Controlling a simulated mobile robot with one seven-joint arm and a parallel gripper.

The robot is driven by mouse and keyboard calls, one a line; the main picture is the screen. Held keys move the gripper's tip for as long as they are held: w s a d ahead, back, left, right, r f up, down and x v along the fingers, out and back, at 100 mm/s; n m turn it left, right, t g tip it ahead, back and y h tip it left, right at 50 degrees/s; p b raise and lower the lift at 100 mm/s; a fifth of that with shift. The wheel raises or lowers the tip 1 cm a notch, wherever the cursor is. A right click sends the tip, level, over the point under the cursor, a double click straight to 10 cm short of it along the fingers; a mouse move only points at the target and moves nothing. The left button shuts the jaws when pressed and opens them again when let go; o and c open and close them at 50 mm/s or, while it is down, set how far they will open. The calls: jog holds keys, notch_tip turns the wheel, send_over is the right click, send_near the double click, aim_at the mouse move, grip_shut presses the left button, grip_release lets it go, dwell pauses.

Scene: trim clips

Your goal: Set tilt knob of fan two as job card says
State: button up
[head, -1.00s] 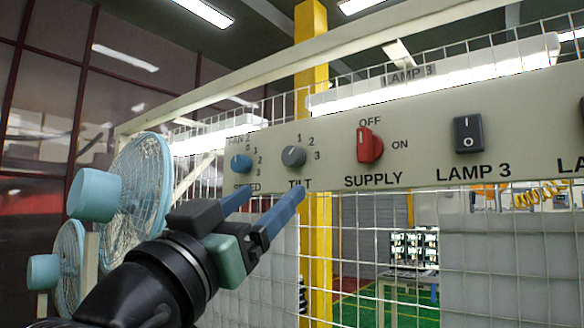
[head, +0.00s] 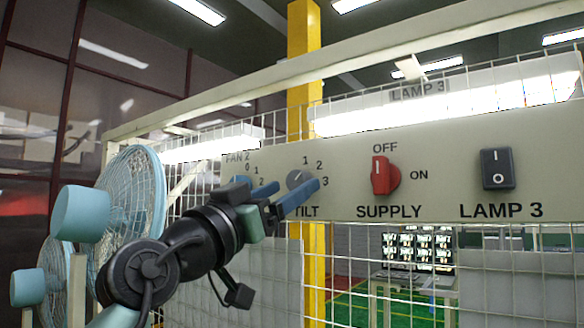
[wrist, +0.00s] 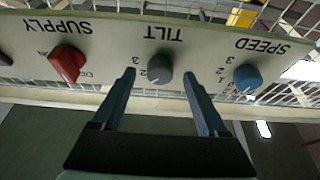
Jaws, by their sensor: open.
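The grey tilt knob (head: 295,178) of fan two is on the beige panel, above the word TILT, with marks 1, 2 and 3 around it. My gripper (head: 294,188) is in front of it, and its fingers hide part of the knob in the head view. In the wrist view, upside down, the tilt knob (wrist: 160,67) lies between the two open blue fingers, with a gap on each side. The fingers do not touch it there. I cannot read its pointer surely. The job card is not in view.
The blue speed knob (wrist: 247,77) is beside the tilt knob, partly hidden by my gripper in the head view. The red supply switch (head: 379,176) and black lamp 3 rocker (head: 497,168) are to the right. Two blue fans, one nearer (head: 134,205), stand at the left.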

jog(key=shift+x, duration=1)
jog(key=shift+a, duration=0.1)
jog(key=shift+c, duration=0.2)
grip_shut()
